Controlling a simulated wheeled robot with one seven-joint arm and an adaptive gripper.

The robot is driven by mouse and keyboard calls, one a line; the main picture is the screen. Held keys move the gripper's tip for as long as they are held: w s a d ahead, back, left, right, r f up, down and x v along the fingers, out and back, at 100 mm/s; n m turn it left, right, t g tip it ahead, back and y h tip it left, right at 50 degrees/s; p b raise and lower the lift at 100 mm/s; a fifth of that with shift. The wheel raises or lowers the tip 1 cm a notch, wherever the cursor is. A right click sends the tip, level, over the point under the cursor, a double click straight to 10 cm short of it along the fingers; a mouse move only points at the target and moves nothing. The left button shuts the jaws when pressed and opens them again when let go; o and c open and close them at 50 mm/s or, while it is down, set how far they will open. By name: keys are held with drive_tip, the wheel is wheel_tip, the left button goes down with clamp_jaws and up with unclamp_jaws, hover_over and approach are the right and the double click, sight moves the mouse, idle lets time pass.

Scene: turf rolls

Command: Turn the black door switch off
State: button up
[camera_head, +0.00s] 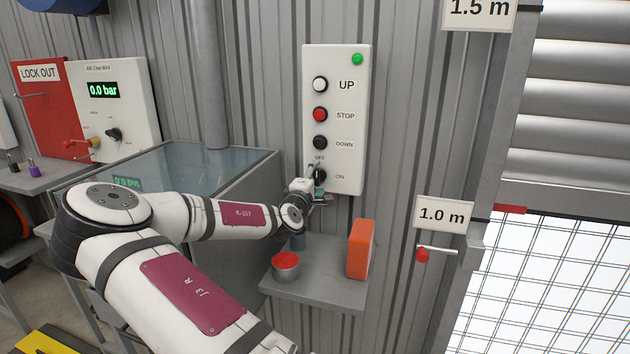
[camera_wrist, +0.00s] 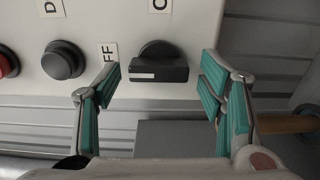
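The black door switch (camera_head: 319,175) is the lowest control on a white panel (camera_head: 348,60), below the OFF label and beside ON. My gripper (camera_head: 312,190) is in front of it and hides part of it. In the wrist view, the switch (camera_wrist: 158,68) has a bar-shaped handle. Its white mark is on the end toward the partly hidden OFF label (camera_wrist: 109,51). My gripper (camera_wrist: 160,78) is open, with one teal-padded finger off each end of the handle. Gaps show on both sides.
UP, STOP and DOWN (camera_head: 320,142) buttons sit above the switch. Below, a grey shelf (camera_head: 315,293) holds a red-topped tin (camera_head: 286,266) and an orange block (camera_head: 360,250). A glass-topped box (camera_head: 210,160) stands left; a raised shutter (camera_head: 575,90) is right.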

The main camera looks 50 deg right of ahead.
drive_tip(key=v, duration=1.2)
idle(0.5)
